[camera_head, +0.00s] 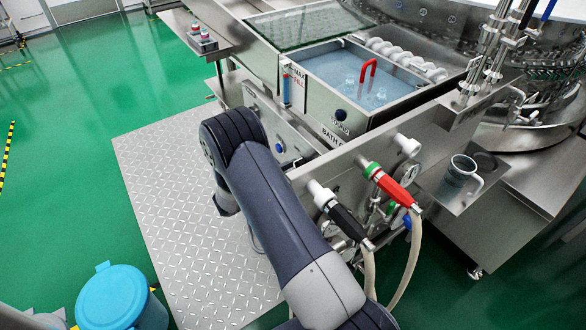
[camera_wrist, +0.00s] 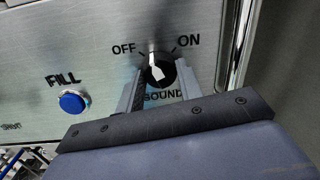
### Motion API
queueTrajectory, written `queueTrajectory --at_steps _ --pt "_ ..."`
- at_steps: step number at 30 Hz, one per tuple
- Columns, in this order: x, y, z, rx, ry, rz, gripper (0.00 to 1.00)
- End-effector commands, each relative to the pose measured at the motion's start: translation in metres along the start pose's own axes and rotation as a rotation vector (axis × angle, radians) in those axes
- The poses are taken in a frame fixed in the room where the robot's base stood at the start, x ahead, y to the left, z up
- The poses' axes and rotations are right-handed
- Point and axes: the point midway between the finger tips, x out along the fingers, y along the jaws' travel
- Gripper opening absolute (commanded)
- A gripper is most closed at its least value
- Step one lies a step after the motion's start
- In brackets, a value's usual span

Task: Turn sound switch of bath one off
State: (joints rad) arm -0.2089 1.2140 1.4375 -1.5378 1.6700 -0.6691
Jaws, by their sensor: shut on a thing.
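The sound switch (camera_wrist: 158,72) is a round black knob with a white pointer on a brushed steel panel in the wrist view. OFF is printed at its upper left, ON at its upper right, and SOUND below it. The pointer stands nearly upright, tilted slightly towards OFF. My gripper (camera_wrist: 161,77) is shut on this knob, one finger on each side. In the head view my arm hides the gripper and the held knob.
A blue FILL button (camera_wrist: 72,102) sits left of the knob. In the head view, another dark knob (camera_head: 341,115) marked SOUND is on the front of a water-filled bath (camera_head: 322,105) with a red handle (camera_head: 367,73). Hoses with black and red grips (camera_head: 392,188) hang right of my arm.

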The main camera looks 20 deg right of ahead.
Motion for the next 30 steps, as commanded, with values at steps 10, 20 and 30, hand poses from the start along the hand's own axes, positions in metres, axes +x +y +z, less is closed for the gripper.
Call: queueTrajectory --at_steps 10,20,30 --pt "0.0000 -0.0009 -0.0003 -0.268 -0.019 0.015 0.12" --pt "0.0000 -0.0007 -0.0005 -0.399 -0.029 0.024 0.12" --pt "0.0000 -0.0007 -0.0008 -0.427 -0.031 0.026 0.12"
